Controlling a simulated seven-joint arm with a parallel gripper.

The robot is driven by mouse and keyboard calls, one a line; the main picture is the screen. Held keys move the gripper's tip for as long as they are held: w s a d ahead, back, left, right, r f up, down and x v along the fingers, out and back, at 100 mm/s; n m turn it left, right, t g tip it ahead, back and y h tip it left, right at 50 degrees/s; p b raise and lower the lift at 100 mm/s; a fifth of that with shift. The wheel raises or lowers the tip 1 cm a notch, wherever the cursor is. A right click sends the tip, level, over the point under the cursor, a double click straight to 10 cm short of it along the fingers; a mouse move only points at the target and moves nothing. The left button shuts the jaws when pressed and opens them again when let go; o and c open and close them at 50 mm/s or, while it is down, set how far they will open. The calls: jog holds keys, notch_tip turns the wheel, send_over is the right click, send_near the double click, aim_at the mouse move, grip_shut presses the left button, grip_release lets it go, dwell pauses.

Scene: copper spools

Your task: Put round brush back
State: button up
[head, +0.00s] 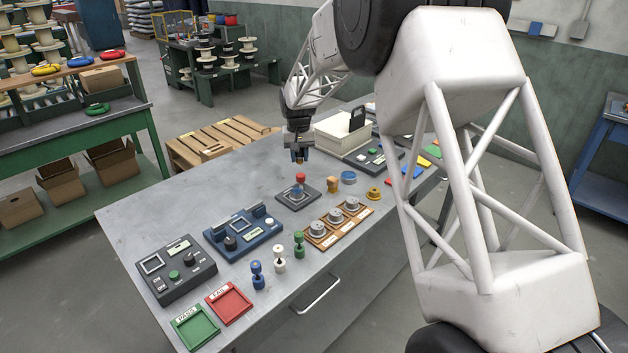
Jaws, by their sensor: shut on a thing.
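My gripper (299,157) is over the far half of the grey workbench. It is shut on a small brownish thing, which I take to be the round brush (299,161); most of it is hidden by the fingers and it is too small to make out. Below it, apart from it, a red-topped spool with a blue lower part (299,186) stands upright on a dark square plate (284,201).
A wooden tray (319,243) holds several grey round parts. Blue, white and green spools (279,259) stand near the front edge, beside red (229,303) and green (195,327) trays. The bench's left far area is clear.

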jog(key=n, duration=0.2)
send_over(315, 179)
jog(key=shift+f, duration=0.9)
jog(key=shift+f, duration=2.55)
jog(key=shift+f, duration=2.5)
jog(key=shift+f, duration=0.15)
jog(key=o, duration=0.9)
jog(key=shift+c, duration=0.2)
jog(key=shift+r, duration=0.2)
